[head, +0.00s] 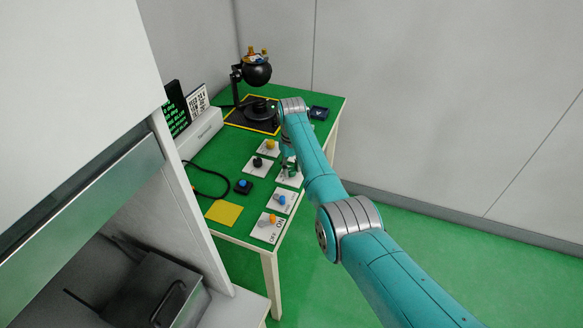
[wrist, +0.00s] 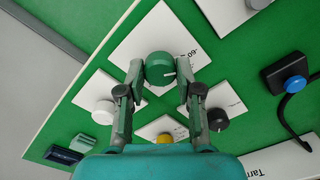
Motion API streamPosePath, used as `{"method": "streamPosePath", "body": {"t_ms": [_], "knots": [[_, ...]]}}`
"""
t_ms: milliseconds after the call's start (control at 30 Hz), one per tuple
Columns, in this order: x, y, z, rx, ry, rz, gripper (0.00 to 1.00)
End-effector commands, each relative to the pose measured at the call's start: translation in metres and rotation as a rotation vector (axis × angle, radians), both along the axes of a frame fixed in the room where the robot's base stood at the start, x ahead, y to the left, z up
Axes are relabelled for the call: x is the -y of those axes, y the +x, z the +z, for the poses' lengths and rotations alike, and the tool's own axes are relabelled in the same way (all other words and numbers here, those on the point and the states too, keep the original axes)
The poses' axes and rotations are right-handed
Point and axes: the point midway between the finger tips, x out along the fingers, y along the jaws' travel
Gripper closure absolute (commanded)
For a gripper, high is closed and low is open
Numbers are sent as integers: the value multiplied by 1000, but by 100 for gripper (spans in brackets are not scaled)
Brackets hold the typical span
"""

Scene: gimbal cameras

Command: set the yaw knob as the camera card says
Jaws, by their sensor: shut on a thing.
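In the wrist view my gripper (wrist: 160,77) has one finger on each side of a green knob (wrist: 159,66) and is shut on it. The knob has a white pointer line, towards the right in that view. It stands on a white plate (wrist: 137,41) whose printing, including "60", is partly hidden by a finger. In the head view my gripper (head: 289,168) is down at the right side of the green table, largely hidden by my arm. A white card (head: 197,101) with black print stands at the back left; its text is too small to read surely. The black ball-shaped camera (head: 257,72) sits on its stand.
Around the held knob are a white knob (wrist: 104,112), a yellow knob (wrist: 164,138) and a black knob (wrist: 217,119). A blue button (head: 243,185) with a cable, a blue knob (head: 281,199) and an orange switch (head: 272,218) are nearer the front. A dark screen (head: 176,110) stands left.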

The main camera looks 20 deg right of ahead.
Motion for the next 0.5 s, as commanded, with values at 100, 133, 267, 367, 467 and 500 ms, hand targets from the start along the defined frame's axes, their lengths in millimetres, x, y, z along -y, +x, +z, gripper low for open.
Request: {"method": "streamPosePath", "body": {"t_ms": [100,133,267,367,467,500], "knots": [[0,0,0,0,0,-1,100],[0,0,0,0,0,-1,100],[0,0,0,0,0,-1,40],[0,0,0,0,0,-1,40],[0,0,0,0,0,-1,40],[0,0,0,0,0,-1,40]]}}
